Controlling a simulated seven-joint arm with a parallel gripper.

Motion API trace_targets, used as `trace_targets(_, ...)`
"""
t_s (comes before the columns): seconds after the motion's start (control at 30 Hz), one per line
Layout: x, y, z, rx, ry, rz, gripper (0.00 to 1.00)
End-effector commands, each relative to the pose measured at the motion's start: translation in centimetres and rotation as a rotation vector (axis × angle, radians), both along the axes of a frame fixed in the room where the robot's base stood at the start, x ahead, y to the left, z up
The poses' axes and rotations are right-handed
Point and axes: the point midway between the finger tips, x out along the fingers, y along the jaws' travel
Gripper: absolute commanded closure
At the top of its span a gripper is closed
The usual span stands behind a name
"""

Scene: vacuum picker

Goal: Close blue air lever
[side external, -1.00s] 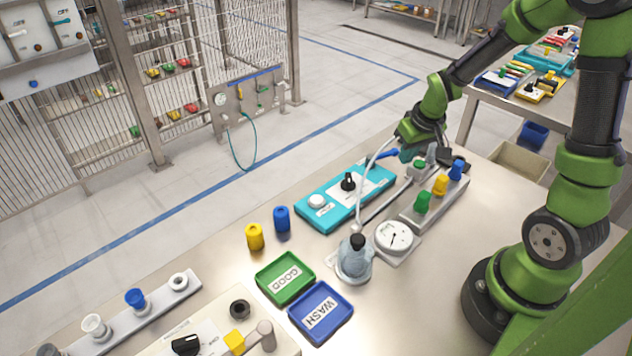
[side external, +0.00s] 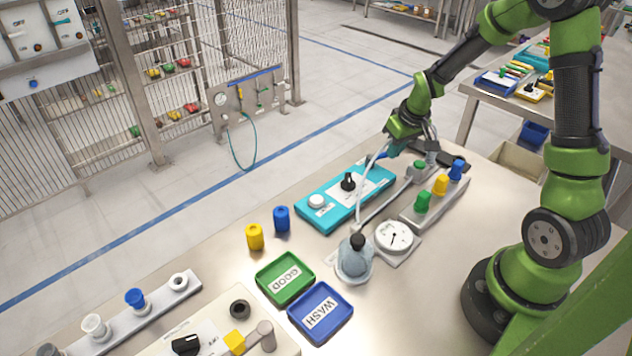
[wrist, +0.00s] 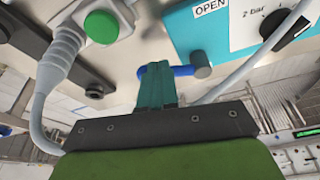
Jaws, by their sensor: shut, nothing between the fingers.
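The blue air lever (wrist: 183,71) sits at the end of the teal box (wrist: 212,28), by its OPEN label. In the wrist view it lies crosswise behind my gripper (wrist: 157,72), its round pivot to the right and its blue tip showing left of the fingers. The teal fingers are shut, hold nothing, and overlap the lever; whether they touch it I cannot tell. In the side view my gripper (side external: 394,151) is at the far right end of the teal box (side external: 318,218), and the blue lever (side external: 380,155) is mostly hidden beside it.
A grey fitting with a green button (wrist: 101,27) and a hose stands left of the fingers. A rack with green, yellow and blue caps (side external: 440,186), a gauge (side external: 394,237) and a flask (side external: 354,262) stand nearby. A pale hose runs past my gripper.

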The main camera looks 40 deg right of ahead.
Motion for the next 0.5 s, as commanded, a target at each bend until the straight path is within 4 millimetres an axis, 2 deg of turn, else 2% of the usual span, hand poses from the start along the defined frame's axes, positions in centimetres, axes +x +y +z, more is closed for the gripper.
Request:
trace_targets(0.2, 0.71, -0.67, -0.02, 0.002, -0.001, 0.137, 1.0)
trace_targets(0.5, 0.71, -0.57, -0.02, 0.0, 0.0, 0.141, 1.0)
